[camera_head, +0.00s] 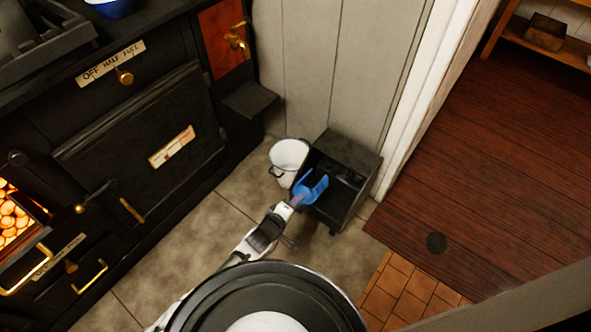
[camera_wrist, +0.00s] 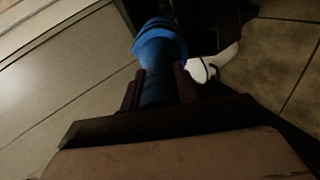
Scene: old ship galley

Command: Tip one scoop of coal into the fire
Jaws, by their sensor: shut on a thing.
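My gripper (camera_head: 292,205) is shut on the handle of a blue scoop (camera_head: 312,190). In the wrist view the fingers (camera_wrist: 158,88) close around the dark blue handle, with the blue scoop bowl (camera_wrist: 160,45) beyond them. The scoop is at the open front of a black coal box (camera_head: 352,150), which stands on the floor against the wall. Dark shapes inside the box look like coal, but they are hard to make out. I cannot tell whether the scoop holds coal. The fire (camera_head: 14,215) glows orange in an opening of the black stove at the far left.
A white bucket (camera_head: 289,157) with a dark rim stands just left of the coal box. The black stove (camera_head: 130,130) fills the left side, with brass handles and a small side shelf (camera_head: 250,99). Tiled floor (camera_head: 205,235) between stove and box is clear.

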